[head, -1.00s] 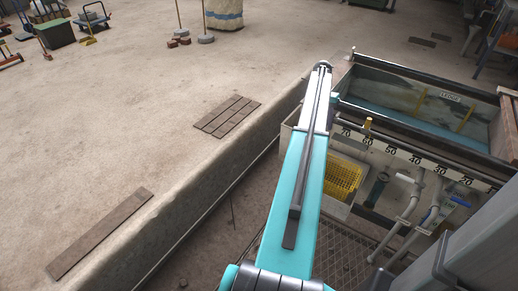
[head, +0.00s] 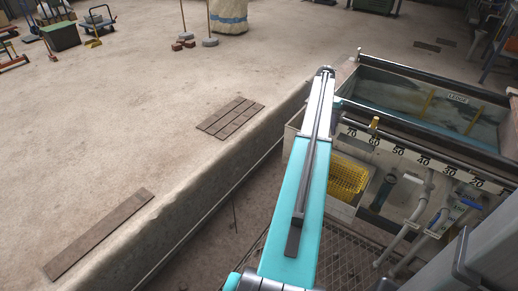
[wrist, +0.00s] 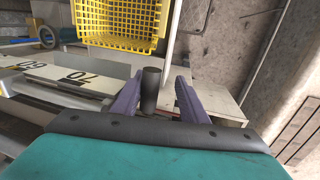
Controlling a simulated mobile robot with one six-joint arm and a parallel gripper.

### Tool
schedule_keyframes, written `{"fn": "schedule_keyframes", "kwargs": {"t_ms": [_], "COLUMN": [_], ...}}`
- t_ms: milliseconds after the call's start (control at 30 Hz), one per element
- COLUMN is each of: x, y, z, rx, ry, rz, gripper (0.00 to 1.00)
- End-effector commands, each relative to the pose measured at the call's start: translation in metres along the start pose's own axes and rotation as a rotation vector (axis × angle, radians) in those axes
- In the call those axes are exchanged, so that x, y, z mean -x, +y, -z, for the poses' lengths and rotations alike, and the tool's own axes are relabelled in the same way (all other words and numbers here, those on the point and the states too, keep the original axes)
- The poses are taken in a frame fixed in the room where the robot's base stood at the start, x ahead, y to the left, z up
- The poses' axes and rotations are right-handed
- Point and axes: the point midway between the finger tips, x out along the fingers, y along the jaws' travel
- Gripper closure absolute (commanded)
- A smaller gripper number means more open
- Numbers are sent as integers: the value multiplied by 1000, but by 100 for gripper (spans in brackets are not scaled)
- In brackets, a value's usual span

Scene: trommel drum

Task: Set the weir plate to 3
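A white number scale (head: 398,150) running from 70 at the left to 20 at the right lies along the near side of a tank. A small yellow piece (head: 375,122) stands at it between 70 and 60. I cannot pick out the weir plate for certain. In the wrist view the scale (wrist: 92,79) shows upside down, with 70 nearest my gripper. My gripper (wrist: 158,88) has its two purple fingers apart. A dark upright cylinder (wrist: 151,90) shows between them, with a gap on the right; contact is unclear. In the head view my arm hides the fingers.
A yellow basket (head: 347,178) hangs below the scale and also shows in the wrist view (wrist: 118,20). Pale pipes (head: 417,212) and a blue-handled valve (head: 467,205) lie to the right. A dark rail (head: 430,136) crosses above the scale. Open concrete floor (head: 130,110) lies left.

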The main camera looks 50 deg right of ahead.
Motion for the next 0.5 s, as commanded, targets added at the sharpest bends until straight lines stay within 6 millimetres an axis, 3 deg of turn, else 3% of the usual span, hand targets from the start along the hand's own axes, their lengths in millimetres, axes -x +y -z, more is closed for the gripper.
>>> {"fn": "schedule_keyframes", "kwargs": {"t_ms": [500], "x": [72], "y": [-2], "z": [1], "rx": [2], "ry": [3], "rz": [4], "gripper": [63]}}
